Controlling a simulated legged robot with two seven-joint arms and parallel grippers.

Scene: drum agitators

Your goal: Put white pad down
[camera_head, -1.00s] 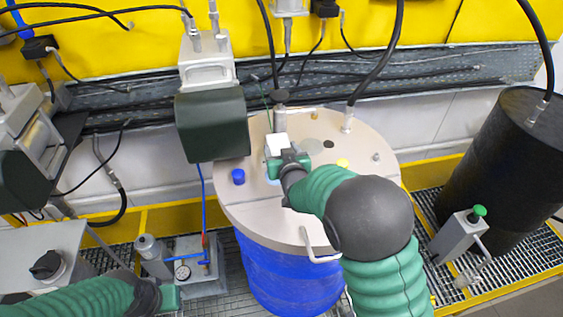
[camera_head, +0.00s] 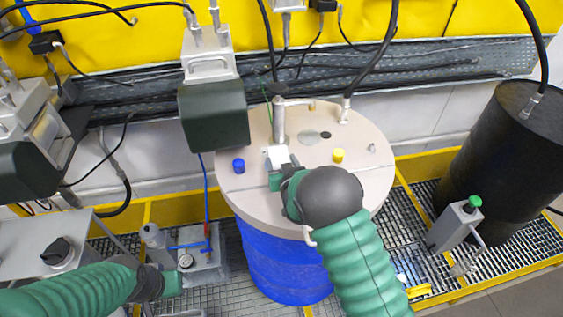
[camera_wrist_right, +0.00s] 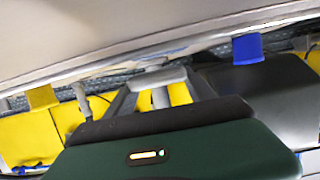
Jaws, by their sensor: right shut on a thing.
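The white pad (camera_head: 278,152) is a small pale piece at the tip of my right gripper (camera_head: 280,163), over the beige lid (camera_head: 330,182) of the blue drum. My right gripper is shut on the pad. Whether the pad touches the lid I cannot tell. In the right wrist view the green gripper body (camera_wrist_right: 185,155) fills the bottom, and I cannot make out the pad there. My left gripper (camera_head: 172,282) is at the lower left, near the grate; its fingers are not clear.
On the lid stand a blue cap (camera_head: 238,166), a yellow cap (camera_head: 338,155) and a metal pipe fitting (camera_head: 279,122). A dark green box (camera_head: 213,116) overhangs the lid's left edge. A black drum (camera_head: 505,150) stands at the right. The front right of the lid is partly clear.

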